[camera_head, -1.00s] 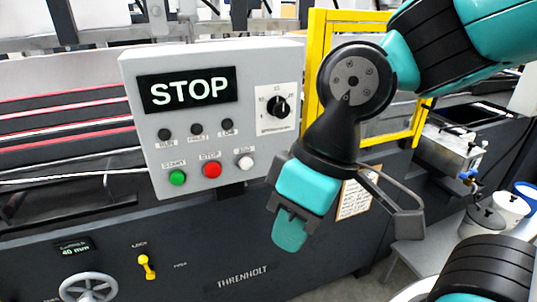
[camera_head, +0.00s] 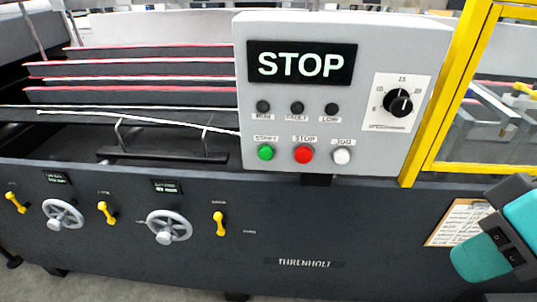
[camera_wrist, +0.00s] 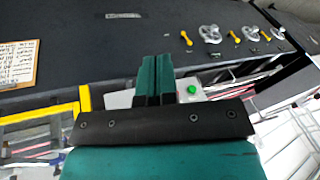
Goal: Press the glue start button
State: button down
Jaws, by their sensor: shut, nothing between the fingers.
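The green START button (camera_head: 265,152) is at the lower left of the grey control panel (camera_head: 375,55) in the head view. A red STOP button (camera_head: 303,154) and a white JOG button (camera_head: 341,156) sit to its right. The panel display reads STOP. In the wrist view, the scene appears upside down; the green button (camera_wrist: 192,89) shows just right of my gripper (camera_wrist: 156,62). My gripper is shut and empty, apart from the button, and its fingers and body hide most of the panel. Teal parts of my arm's end show at the head view's lower right edge.
A yellow guard frame (camera_head: 458,88) stands right of the panel. A clipboard (camera_head: 458,222) hangs on the dark machine front (camera_head: 330,230). Handwheels (camera_head: 169,227) and yellow levers (camera_head: 220,224) stick out at left. Space before the panel looks clear in the head view.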

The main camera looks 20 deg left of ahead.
aim_at(266, 154)
jog(key=w+a+f+m+t+y, duration=0.1)
jog(key=w+a+f+t+y, duration=0.1)
jog(key=a, duration=0.6)
jog(key=w+a+f+m+t+y, duration=0.1)
jog(key=w+a+f+t+y, duration=0.2)
jog(key=a, duration=0.6)
jog(key=w+a+f+t+y, duration=0.3)
jog(key=a+f+y, duration=0.1)
jog(key=a, duration=0.5)
jog(key=shift+w+a+f+m, duration=0.25)
jog(key=shift+f+m, duration=0.15)
jog(key=shift+f, duration=0.25)
jog(key=w+a+p, duration=0.2)
jog(key=w+p, duration=0.1)
jog(key=w, duration=0.5)
jog(key=shift+w, duration=0.3)
jog(key=shift+w, duration=0.15)
jog(key=shift+w+a, duration=0.1)
jog(key=shift+w, duration=0.2)
